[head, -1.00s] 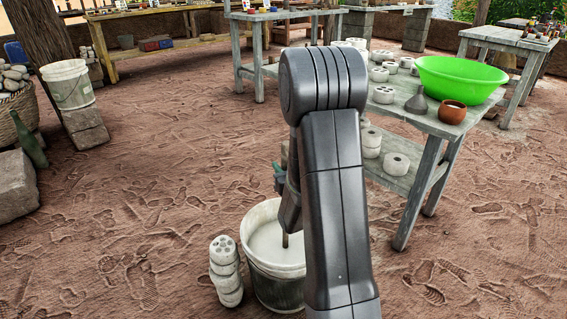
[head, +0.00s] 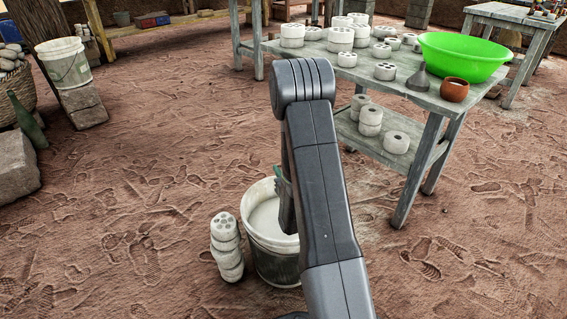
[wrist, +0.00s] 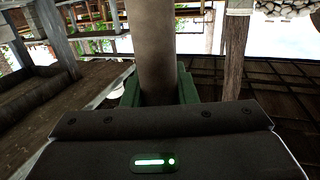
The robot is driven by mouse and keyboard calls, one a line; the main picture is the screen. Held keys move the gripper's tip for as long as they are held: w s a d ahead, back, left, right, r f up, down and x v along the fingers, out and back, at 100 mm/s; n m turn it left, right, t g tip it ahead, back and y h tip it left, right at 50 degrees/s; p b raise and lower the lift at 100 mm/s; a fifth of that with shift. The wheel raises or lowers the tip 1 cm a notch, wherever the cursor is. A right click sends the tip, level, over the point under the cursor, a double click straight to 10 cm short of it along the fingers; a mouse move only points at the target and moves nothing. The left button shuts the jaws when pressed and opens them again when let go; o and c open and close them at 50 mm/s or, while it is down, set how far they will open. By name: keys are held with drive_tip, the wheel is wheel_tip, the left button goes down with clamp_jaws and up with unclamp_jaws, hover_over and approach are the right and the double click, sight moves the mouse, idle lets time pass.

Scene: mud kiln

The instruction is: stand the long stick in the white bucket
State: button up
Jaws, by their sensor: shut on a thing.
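A white bucket (head: 274,262) stands on the ground at the front, right beside a stack of pale perforated bricks. My gripper (head: 281,176) is over this bucket, mostly hidden behind my arm. Its lower end reaches the bucket's mouth. In the wrist view the gripper's green jaws (wrist: 160,92) are shut on the long stick (wrist: 156,45), a thick brownish pole that runs up out of the picture. In the head view the stick is hidden, so I cannot tell whether its lower end touches the bucket's bottom.
The stack of perforated bricks (head: 226,247) is close to the bucket's left. A grey wooden table (head: 425,98) with pale round pieces and a green basin (head: 462,57) stands to the right. Another pale bucket (head: 64,63) sits on blocks at the left. The ground between is open.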

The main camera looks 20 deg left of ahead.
drive_tip(key=shift+f, duration=3.85)
drive_tip(key=o, duration=1.1)
drive_tip(key=shift+c, duration=0.2)
wheel_tip(320, 180, up, 10)
drive_tip(key=p, duration=0.4)
drive_tip(key=shift+f, duration=0.15)
